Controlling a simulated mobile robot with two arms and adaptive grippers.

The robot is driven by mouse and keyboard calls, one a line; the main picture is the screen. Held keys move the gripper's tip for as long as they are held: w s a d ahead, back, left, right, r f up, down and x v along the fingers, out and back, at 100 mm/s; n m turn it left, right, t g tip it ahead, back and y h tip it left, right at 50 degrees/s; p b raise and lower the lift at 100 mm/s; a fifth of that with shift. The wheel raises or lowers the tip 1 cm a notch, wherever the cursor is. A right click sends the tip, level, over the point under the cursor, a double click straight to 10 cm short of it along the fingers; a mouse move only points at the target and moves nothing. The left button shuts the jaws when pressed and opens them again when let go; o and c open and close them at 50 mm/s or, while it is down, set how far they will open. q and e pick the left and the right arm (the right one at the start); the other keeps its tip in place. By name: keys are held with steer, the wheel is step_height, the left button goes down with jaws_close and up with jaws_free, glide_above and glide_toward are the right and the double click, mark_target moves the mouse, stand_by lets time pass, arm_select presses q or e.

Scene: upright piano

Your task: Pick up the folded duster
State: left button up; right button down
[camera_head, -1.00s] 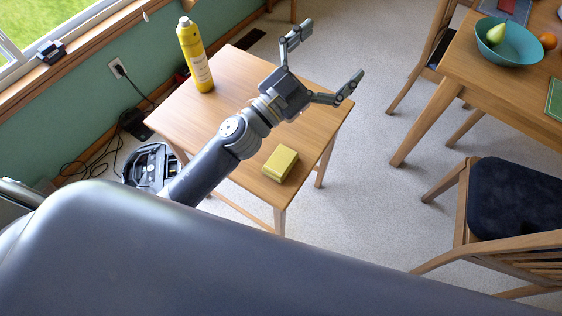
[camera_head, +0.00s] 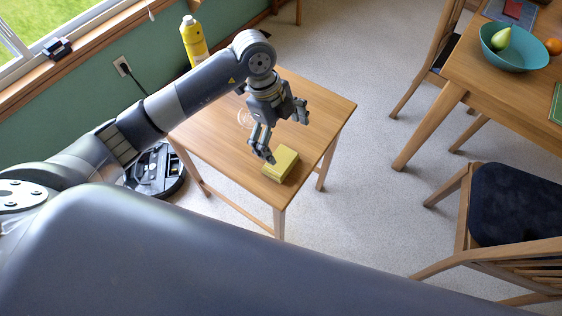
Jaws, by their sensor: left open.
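The folded duster (camera_head: 281,165) is a small yellow block-like bundle lying on the small wooden table (camera_head: 325,113), near its front edge. My left gripper (camera_head: 285,138) points down above the table, just behind the duster in the head view. Its two fingers are spread apart and hold nothing. One fingertip shows close to the duster's left back corner; I cannot tell whether it touches. My right gripper is not in view.
A larger table (camera_head: 466,72) with a teal bowl (camera_head: 512,47) and a dark-seated chair (camera_head: 515,203) are at the right. A dark robot vacuum-like device (camera_head: 158,172) sits on the floor at left.

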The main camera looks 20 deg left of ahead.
arm_select(q)
steer(key=a+y, duration=0.1)
steer(key=a, duration=0.1)
glide_above(281, 160)
steer(key=a, duration=0.1)
steer(key=shift+n, duration=0.3)
steer(key=f, duration=0.5)
steer(key=shift+a, duration=0.2)
steer(key=shift+d+f+p, duration=0.15)
steer(key=shift+d+f, duration=0.05)
steer(key=shift+f, duration=0.75)
steer(key=shift+d+f+p, duration=0.1)
steer(key=shift+d+f, duration=0.05)
steer(key=shift+f, duration=0.8)
steer(key=shift+d+f+p, duration=0.15)
steer(key=shift+d+f, duration=0.05)
steer(key=shift+f, duration=0.75)
steer(key=c, duration=1)
